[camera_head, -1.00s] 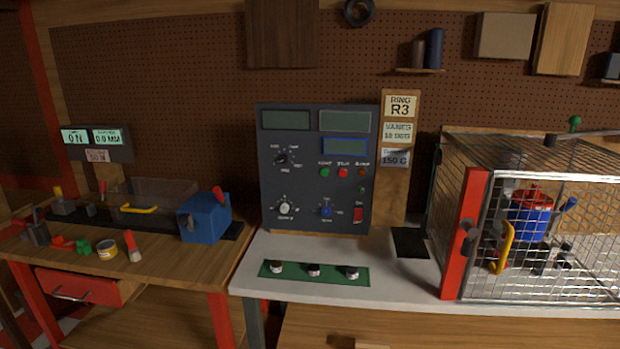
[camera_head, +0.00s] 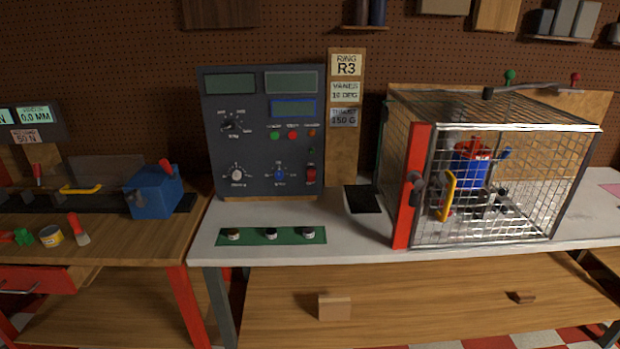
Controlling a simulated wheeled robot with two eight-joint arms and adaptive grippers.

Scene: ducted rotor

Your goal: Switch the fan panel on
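The fan panel (camera_head: 259,160) is a dark grey upright box at the back of the white-topped bench. Its screens at the top (camera_head: 231,84) are blank. A black knob (camera_head: 229,125) sits at its left, with a white knob (camera_head: 236,174) below. A blue knob (camera_head: 280,174) is at lower middle. Green (camera_head: 275,135) and red (camera_head: 292,135) buttons sit right of centre. A red rocker-like switch (camera_head: 311,174) is at the lower right; its position is too small to tell. Neither of my grippers is in view.
A wire cage (camera_head: 480,180) with a red door post and yellow handle holds a blue-and-red rotor unit (camera_head: 470,165) to the right. A green strip (camera_head: 258,236) with several small parts lies before the panel. A black pad (camera_head: 362,199) lies between panel and cage.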

